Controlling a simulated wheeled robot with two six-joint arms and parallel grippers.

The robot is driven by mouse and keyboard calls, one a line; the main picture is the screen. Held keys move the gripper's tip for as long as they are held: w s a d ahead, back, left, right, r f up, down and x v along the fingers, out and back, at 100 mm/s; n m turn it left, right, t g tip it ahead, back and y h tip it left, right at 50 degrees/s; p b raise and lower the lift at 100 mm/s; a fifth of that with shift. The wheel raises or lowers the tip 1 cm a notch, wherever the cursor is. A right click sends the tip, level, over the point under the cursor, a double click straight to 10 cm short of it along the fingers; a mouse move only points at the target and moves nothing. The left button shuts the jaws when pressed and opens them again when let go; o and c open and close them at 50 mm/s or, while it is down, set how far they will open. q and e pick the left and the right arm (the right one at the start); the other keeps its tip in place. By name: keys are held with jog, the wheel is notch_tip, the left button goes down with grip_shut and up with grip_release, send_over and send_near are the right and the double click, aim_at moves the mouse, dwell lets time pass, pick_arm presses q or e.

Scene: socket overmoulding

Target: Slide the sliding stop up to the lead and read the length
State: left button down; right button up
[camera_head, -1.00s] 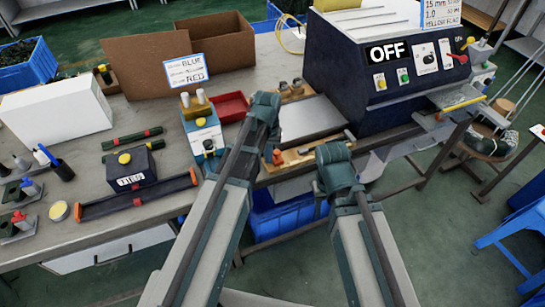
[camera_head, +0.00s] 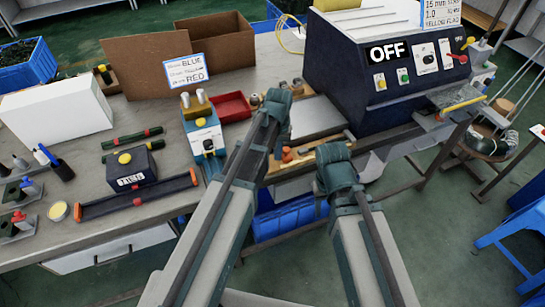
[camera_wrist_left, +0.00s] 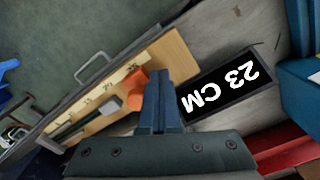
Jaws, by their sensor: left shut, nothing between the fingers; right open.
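The orange sliding stop (camera_wrist_left: 135,88) sits on a wooden measuring board (camera_wrist_left: 172,58) with a printed scale; it also shows in the head view (camera_head: 287,155). The lead (camera_wrist_left: 80,120), dark with a grey end, lies along the board on the stop's left in the wrist view. Its end is close to the stop; I cannot tell whether they touch. My left gripper (camera_wrist_left: 157,78) is shut and empty, its fingers right beside the stop, on the side away from the lead. A black display (camera_wrist_left: 222,88) reads 23 CM. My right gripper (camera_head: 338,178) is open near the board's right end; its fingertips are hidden.
The dark blue machine (camera_head: 365,75) marked OFF stands behind the board at the right. A red tray (camera_head: 232,107) and a blue-and-white device (camera_head: 204,135) stand to the left. A blue crate (camera_head: 290,220) is below the table edge.

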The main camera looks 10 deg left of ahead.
aim_at(287, 148)
pick_arm(q)
jog(key=shift+w+d, duration=0.5)
jog(key=shift+d, duration=0.25)
jog(key=shift+w+d, duration=0.45)
jog(key=shift+d, duration=0.25)
dwell(0.5)
jog(key=shift+s+a, duration=0.35)
jog(key=shift+a, duration=0.25)
jog(key=shift+r, duration=0.15)
notch_tip(287, 148, up, 7)
jog(key=p, duration=0.7)
jog(key=shift+s, duration=0.1)
